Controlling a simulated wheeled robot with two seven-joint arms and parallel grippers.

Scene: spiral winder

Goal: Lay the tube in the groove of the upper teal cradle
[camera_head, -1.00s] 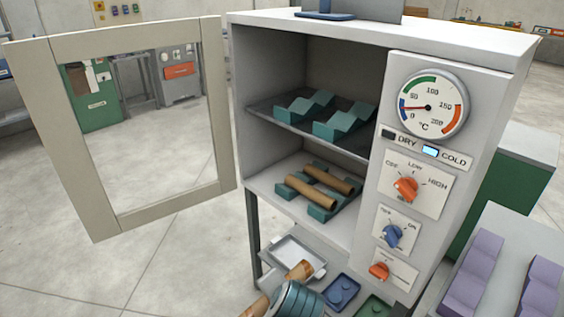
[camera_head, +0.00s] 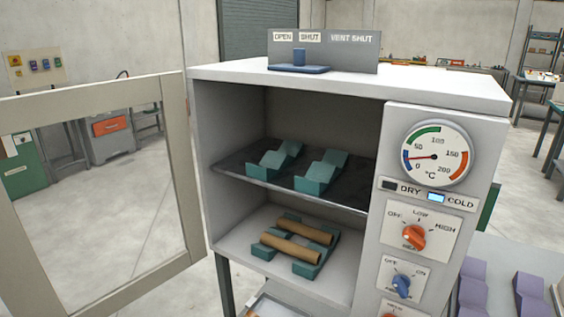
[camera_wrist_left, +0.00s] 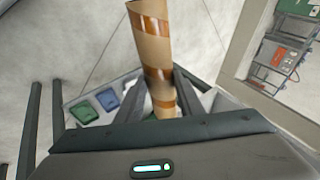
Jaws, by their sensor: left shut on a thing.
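The upper teal cradle (camera_head: 319,171) stands on the dark upper shelf of the open cabinet, in two notched blocks, and its grooves are empty. A brown tube (camera_wrist_left: 153,50) with darker spiral bands is in my left gripper (camera_wrist_left: 168,95), seen in the left wrist view. The gripper's fingers are shut on the tube, one on each side of it. In the head view my left gripper is out of view; only a tan end of a tube (camera_head: 252,313) shows at the bottom edge. My right gripper is in neither view.
Two tubes (camera_head: 290,248) lie on the lower teal cradle (camera_head: 303,268). The cabinet door (camera_head: 178,170) stands open to the left. The control panel (camera_head: 425,215) is right of the opening. Purple cradles (camera_head: 529,292) stand at the lower right.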

